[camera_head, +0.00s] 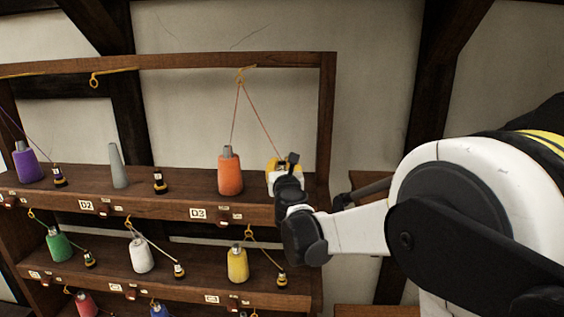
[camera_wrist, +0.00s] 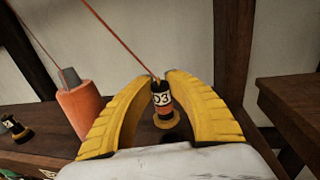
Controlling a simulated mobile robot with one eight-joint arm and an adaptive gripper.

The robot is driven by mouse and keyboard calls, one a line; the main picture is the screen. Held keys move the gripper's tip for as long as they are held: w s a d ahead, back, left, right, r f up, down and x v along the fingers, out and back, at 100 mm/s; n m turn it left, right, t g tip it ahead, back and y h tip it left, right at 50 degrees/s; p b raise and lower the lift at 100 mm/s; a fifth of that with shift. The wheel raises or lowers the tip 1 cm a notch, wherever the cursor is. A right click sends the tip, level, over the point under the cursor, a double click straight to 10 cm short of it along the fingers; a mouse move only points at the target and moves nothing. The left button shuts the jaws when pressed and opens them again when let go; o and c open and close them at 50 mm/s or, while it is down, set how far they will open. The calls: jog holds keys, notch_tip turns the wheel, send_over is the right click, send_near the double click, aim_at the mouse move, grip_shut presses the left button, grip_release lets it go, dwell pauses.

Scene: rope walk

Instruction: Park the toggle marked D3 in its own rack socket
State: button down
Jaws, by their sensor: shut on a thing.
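The toggle marked D3 (camera_wrist: 161,98) is a small dark peg with a white label and a yellow ring at its foot. It stands roughly upright between the yellow fingers of my gripper (camera_wrist: 160,80), which is shut on it. An orange thread runs up from its top. A dark round spot (camera_wrist: 171,136) shows just below the yellow foot; I cannot tell if it is the socket or a shadow, nor whether the foot touches the shelf. In the head view my gripper (camera_head: 284,168) is at the right end of the top shelf, hiding most of the toggle.
An orange cone (camera_head: 230,173) stands left of my gripper, above the D3 plate (camera_head: 198,213). Its thread passes over a hook (camera_head: 241,76) on the top beam. A right post (camera_head: 326,120) stands close by. Other cones and toggles fill the shelves.

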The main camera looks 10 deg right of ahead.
jog(key=shift+f+b, duration=0.75)
jog(key=shift+f, duration=0.95)
jog(key=shift+w, duration=0.1)
jog(key=shift+b, duration=0.45)
jog(key=shift+f+b, duration=0.6)
jog(key=c, duration=1.6)
grip_release()
jog(key=shift+c, duration=0.2)
jog(key=s+a, duration=0.1)
jog(key=s, duration=1)
jog(key=shift+a, duration=0.35)
